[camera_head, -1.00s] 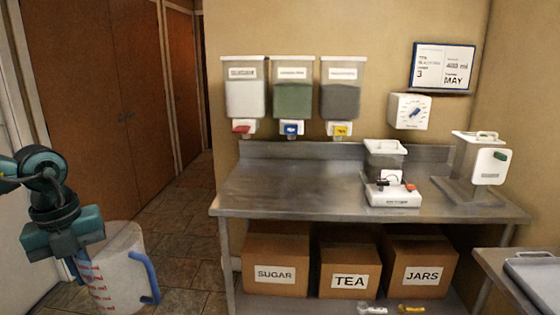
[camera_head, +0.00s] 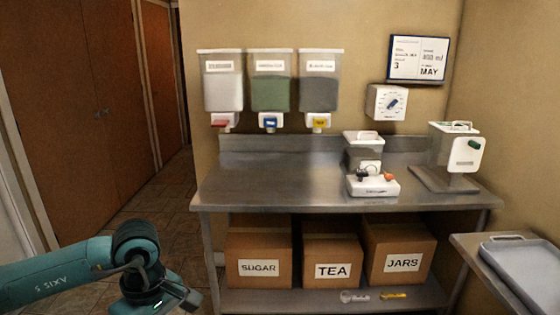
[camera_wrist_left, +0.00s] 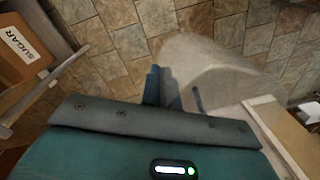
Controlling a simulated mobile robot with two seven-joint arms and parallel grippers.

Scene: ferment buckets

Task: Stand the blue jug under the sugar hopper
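The translucent jug (camera_wrist_left: 215,65) shows in the left wrist view, beside and beyond my left gripper (camera_wrist_left: 162,85). The gripper fingers are close together at the jug's near wall and appear to grip it. A small blue piece of the jug shows to their right. In the head view the jug is below the frame, and only my left wrist shows at the bottom left. Three wall hoppers hang above the steel table: white contents with a red tap (camera_head: 222,90), green with a blue tap (camera_head: 271,92), and dark grey with a yellow tap (camera_head: 319,92). Their labels are too blurred to read. My right gripper is out of view.
The steel table (camera_head: 270,190) is clear under the hoppers. A white device (camera_head: 372,186) and a container on a stand (camera_head: 452,150) occupy its right side. Boxes marked SUGAR (camera_head: 258,250), TEA (camera_head: 333,255) and JARS (camera_head: 400,248) sit below. A tray (camera_head: 525,265) lies at right.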

